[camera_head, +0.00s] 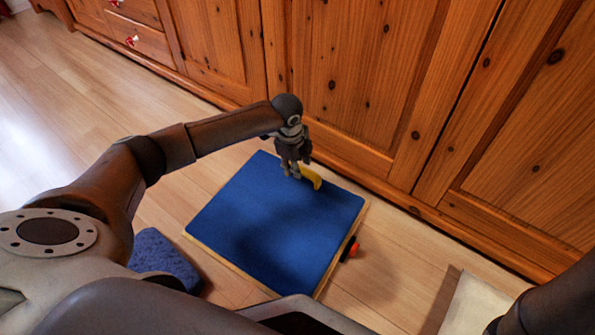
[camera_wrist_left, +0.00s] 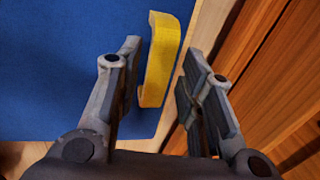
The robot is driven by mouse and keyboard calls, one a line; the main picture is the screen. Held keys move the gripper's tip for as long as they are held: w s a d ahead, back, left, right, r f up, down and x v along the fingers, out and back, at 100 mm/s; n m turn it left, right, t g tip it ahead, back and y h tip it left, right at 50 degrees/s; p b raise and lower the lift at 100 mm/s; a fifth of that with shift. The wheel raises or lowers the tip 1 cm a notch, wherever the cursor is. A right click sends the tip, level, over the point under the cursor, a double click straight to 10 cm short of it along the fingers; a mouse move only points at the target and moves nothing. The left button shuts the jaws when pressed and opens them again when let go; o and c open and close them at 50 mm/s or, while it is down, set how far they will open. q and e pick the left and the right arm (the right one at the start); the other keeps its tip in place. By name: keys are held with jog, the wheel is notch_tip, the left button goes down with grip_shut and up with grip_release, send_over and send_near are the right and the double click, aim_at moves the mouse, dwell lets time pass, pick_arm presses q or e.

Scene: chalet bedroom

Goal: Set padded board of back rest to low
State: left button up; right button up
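The blue padded board (camera_head: 265,220) with a light wooden edge lies on the floor in front of the wooden cabinet; how steeply it is tilted I cannot tell. A yellow handle (camera_head: 311,177) stands at its far edge. My left gripper (camera_head: 291,172) is above that far edge, at the handle. In the left wrist view, the yellow handle (camera_wrist_left: 160,60) lies between the two spread fingers of my left gripper (camera_wrist_left: 158,85), with gaps on both sides. A red-orange knob (camera_head: 350,248) shows at the board's right side. My right gripper is not in view.
The wooden cabinet (camera_head: 340,75) stands close behind the board. A blue textured cushion-like thing (camera_head: 160,255) lies left of the board. A pale flat object (camera_head: 478,305) lies at the lower right. Light wood floor (camera_head: 60,110) is free at the left.

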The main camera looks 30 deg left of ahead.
pick_arm(q)
jog(key=shift+w+f+b, duration=0.1)
jog(key=shift+f+b, duration=0.2)
jog(key=shift+f, duration=0.35)
grip_shut()
